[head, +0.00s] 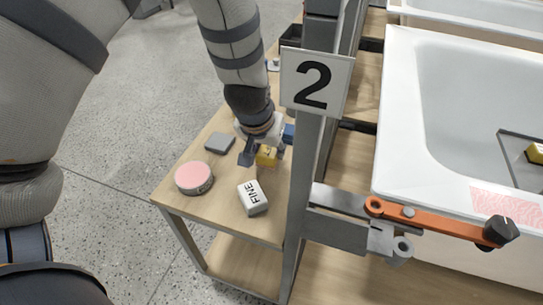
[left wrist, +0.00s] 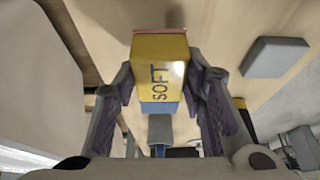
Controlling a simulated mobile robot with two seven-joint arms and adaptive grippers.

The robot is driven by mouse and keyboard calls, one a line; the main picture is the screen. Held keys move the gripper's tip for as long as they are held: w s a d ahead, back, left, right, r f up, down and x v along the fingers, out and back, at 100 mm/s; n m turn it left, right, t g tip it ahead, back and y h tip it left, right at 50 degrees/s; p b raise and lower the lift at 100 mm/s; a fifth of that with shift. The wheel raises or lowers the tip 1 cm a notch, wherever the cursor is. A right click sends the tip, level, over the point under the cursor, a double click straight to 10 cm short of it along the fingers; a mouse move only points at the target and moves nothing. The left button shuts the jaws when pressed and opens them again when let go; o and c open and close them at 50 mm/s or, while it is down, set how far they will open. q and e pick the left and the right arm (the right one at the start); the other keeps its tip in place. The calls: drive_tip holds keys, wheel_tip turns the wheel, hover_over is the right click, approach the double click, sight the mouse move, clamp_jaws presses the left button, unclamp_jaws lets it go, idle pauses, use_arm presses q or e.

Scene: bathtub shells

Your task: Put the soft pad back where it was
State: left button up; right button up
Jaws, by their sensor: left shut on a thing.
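The soft pad is a yellow block with a blue layer, marked SOFT (left wrist: 162,72). In the head view its yellow side (head: 266,155) shows low over the small wooden table (head: 232,227). My left gripper (head: 264,150) is shut on it, with a finger on each side; the fingers also show in the left wrist view (left wrist: 162,108). I cannot tell whether the pad touches the tabletop. My right gripper is not in view.
A white block marked FINE (head: 253,198), a round pink-topped tin (head: 194,177) and a grey block (head: 219,142) lie on the table. A post with a sign "2" (head: 316,83) stands close right.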

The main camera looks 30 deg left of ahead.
sight(268, 158)
use_arm(q)
wheel_tip(268, 158, down, 3)
drive_tip(key=shift+f, duration=0.2)
drive_tip(key=o, duration=1.1)
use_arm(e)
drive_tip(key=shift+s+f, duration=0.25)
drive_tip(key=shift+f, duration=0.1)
use_arm(q)
drive_tip(key=p+v, duration=0.2)
drive_tip(key=v, duration=1)
drive_tip(key=shift+r, duration=0.25)
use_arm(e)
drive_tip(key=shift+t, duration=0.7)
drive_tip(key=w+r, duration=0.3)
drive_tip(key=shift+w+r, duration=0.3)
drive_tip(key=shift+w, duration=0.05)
